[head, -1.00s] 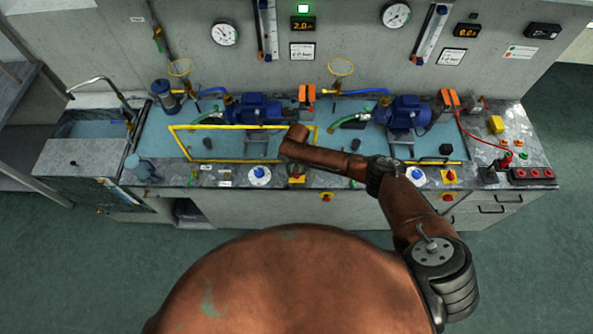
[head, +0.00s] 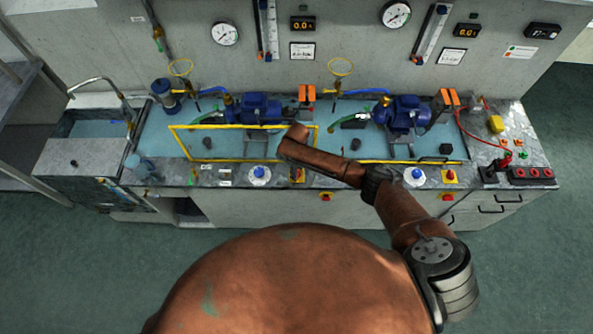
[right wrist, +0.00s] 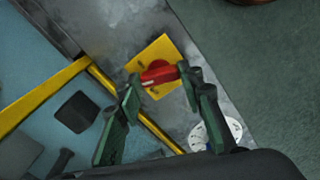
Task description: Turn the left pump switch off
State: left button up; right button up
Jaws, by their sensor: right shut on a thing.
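The left pump switch is a red rotary knob (right wrist: 158,75) on a yellow square plate (right wrist: 149,57), seen in the right wrist view. In the head view the plate (head: 298,177) sits on the front strip of the bench, partly covered by my right arm. My right gripper (right wrist: 164,78) is shut on the red knob, with one green finger at each end of it. In the head view the fingers are hidden behind my arm. My left gripper is in neither view. The left pump (head: 253,108) is blue and stands behind a yellow frame.
A blue-topped white dial (head: 259,175) sits just left of the switch. The right pump's switch (head: 449,176) and another blue-topped dial (head: 414,176) are further right. The yellow frame (head: 210,160) borders the left pump's basin. The left wall display (head: 303,24) reads about 0.0.

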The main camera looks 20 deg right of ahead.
jog(key=shift+n, duration=2.3)
jog(key=o, duration=1.2)
jog(key=shift+c, duration=0.2)
notch_tip(320, 180, up, 12)
